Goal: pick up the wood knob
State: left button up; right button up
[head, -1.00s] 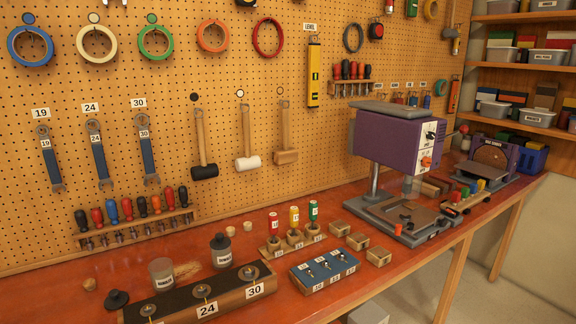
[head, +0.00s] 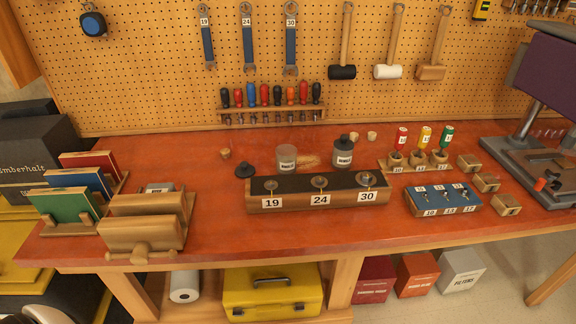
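A small light-brown wooden piece that looks like the wood knob (head: 225,154) sits on the red bench top, left of the middle, behind a black knob-like piece (head: 245,171). It is small, so its exact shape is hard to tell. Two more small wooden pieces, a left one (head: 354,136) and a right one (head: 372,136), stand farther right near the pegboard; I cannot tell whether they are knobs or plugs. Neither of my grippers is in view.
A wooden vise (head: 148,225) and coloured books (head: 68,205) are left. Bench top (head: 185,160) around the wooden piece is fairly clear.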

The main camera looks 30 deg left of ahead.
aim_at(225, 153)
jog(key=u, duration=1.3)
